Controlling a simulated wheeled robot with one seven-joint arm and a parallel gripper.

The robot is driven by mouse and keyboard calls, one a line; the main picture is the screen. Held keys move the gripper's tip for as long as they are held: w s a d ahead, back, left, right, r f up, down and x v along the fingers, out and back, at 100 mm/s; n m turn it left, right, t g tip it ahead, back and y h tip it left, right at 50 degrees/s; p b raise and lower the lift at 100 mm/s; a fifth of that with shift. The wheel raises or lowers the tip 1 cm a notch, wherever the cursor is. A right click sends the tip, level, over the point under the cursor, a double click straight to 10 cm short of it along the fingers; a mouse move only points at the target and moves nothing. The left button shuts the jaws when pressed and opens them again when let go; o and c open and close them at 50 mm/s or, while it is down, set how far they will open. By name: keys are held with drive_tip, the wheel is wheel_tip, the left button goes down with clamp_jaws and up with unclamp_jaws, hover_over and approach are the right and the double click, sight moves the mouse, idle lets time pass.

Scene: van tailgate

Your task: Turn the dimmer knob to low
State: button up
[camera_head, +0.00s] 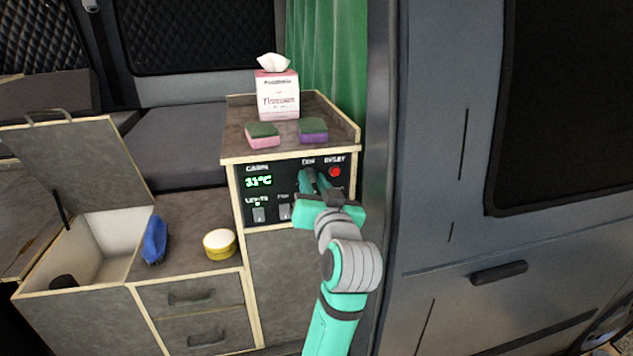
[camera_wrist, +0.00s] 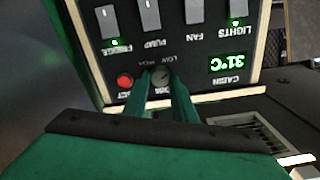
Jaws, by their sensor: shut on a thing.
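The dimmer knob (camera_wrist: 160,76) is a small grey round knob on the black control panel (camera_head: 290,176), under the label "DIM". In the wrist view, which is upside down, "LOW" and "HIGH" marks show beside it. My gripper (camera_wrist: 160,80) is shut on the knob, with one green finger on each side. In the head view my gripper (camera_head: 313,183) reaches the panel's upper middle and hides the knob. Which mark the knob points to is too small to tell.
A red button (camera_head: 335,171) sits right beside the knob. Several switches (camera_head: 258,214) line the lower panel. Sponges (camera_head: 262,135) and a tissue box (camera_head: 277,95) stand on the cabinet top. The van's side wall (camera_head: 440,200) is close on the right.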

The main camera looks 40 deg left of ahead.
drive_tip(key=o, duration=1)
drive_tip(key=shift+o, duration=0.2)
drive_tip(key=v, duration=1.1)
drive_tip(key=shift+w, duration=0.1)
